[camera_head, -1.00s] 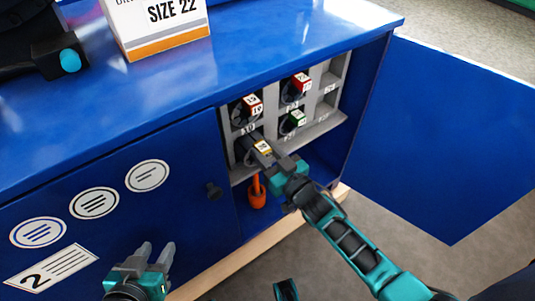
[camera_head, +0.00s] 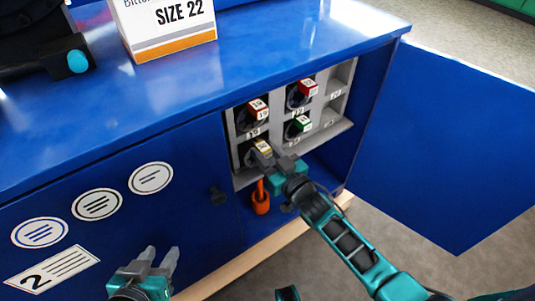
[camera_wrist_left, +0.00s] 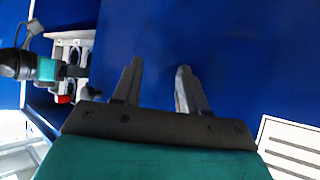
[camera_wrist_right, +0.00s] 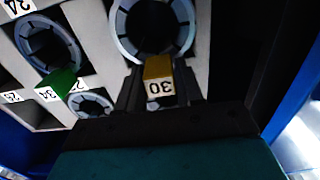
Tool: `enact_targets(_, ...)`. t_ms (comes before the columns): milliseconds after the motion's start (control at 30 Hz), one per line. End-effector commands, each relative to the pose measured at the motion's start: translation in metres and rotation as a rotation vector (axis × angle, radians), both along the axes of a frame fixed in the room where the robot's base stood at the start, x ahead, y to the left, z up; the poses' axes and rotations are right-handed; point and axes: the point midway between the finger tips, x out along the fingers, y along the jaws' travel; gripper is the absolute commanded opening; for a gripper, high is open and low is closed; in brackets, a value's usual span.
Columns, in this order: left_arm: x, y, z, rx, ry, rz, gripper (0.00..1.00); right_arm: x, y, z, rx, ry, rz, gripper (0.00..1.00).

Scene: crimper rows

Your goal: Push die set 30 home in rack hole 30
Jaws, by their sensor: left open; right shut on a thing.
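Die set 30 is a dark ring with a yellow tab; the tab (camera_wrist_right: 159,82) reads 30 in the right wrist view. It sits at the lower left hole of the grey rack (camera_head: 332,132) in the head view. My right gripper (camera_head: 272,158) is shut on the tab of die set 30 (camera_head: 262,147), in front of the rack. The ring (camera_wrist_right: 152,25) is at the hole; how deep it sits I cannot tell, and the hole's edge is hidden behind it. My left gripper (camera_head: 160,258) is open and empty in front of the closed blue cabinet front.
Red-tabbed die sets (camera_head: 258,108) (camera_head: 307,88) and a green-tabbed one (camera_head: 303,124) fill other holes. An orange-handled tool (camera_head: 261,200) is below the rack. The blue door (camera_head: 455,140) stands open at right. A size 22 box (camera_head: 165,28) stands on top.

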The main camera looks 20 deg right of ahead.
Motion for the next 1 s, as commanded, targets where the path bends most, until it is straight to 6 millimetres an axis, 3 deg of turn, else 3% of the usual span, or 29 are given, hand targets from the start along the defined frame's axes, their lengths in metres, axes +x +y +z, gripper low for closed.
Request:
enact_targets(33,0.000,0.000,-0.001,0.001,0.000,-0.001,0.43,0.003,0.002,0.006,0.006,-0.016,0.002,0.00)
enact_targets(900,0.000,0.002,-0.008,0.009,0.000,-0.006,0.43,0.020,0.007,0.007,0.006,-0.016,0.002,0.00)
enact_targets(933,0.000,0.002,-0.008,0.009,0.000,-0.006,0.43,0.020,0.007,0.007,0.006,-0.016,0.002,0.38)
enact_targets(1000,0.000,0.002,-0.008,0.009,0.000,-0.006,0.43,0.019,0.007,0.006,0.005,-0.013,0.002,0.45)
